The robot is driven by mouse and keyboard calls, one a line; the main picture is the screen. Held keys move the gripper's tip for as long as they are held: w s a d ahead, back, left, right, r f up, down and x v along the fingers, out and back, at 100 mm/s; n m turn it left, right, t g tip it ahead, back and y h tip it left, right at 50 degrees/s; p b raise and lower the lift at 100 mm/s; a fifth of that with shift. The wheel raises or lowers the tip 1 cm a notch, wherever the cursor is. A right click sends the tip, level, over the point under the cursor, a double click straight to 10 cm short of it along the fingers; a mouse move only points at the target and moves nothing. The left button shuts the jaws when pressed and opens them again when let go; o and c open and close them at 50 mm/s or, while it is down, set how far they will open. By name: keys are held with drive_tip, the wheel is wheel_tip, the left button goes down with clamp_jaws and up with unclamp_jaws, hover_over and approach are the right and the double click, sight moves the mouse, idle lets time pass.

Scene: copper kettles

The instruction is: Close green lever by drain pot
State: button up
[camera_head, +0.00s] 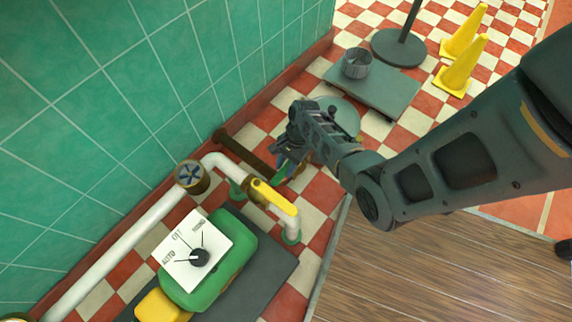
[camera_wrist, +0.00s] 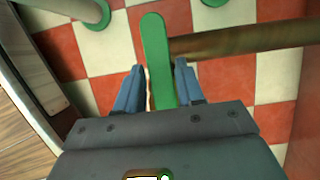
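The green lever (camera_wrist: 156,55) runs up the middle of the wrist view, from between my gripper's fingers past the end of a brown pipe (camera_wrist: 240,41). My gripper (camera_wrist: 160,68) is open, with one blue finger on each side of the lever. The right finger shows a gap to it; whether the left finger touches it I cannot tell. In the head view my gripper (camera_head: 288,160) is low by the brown pipe (camera_head: 245,153) near the wall, and mostly hides the lever. A round grey-green thing (camera_head: 343,116), partly behind my arm, may be the drain pot.
A white pipe with a yellow lever (camera_head: 268,196) and a green box with a dial plate (camera_head: 196,250) stand at lower left. A grey platform (camera_head: 390,92) bears a small bucket (camera_head: 355,64). Yellow cones (camera_head: 459,68) stand beyond. The green tiled wall borders the left.

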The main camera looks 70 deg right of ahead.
clamp_jaws()
drive_tip(key=shift+s, duration=0.1)
idle(0.4)
drive_tip(key=n+p, duration=0.1)
drive_tip(key=s+n+g+p, duration=0.1)
drive_tip(key=n, duration=0.1)
drive_tip(key=shift+s+a+r+n, duration=0.15)
drive_tip(key=shift+s+n, duration=0.15)
drive_tip(key=s+d+n+g+h+p, duration=0.2)
drive_tip(key=s+d+n+g+h, duration=0.1)
drive_tip(key=n, duration=1.1)
drive_tip(key=shift+s+d+g, duration=0.65)
drive_tip(key=shift+s+g, duration=0.05)
drive_tip(key=shift+s, duration=0.5)
drive_tip(key=shift+n, duration=0.3)
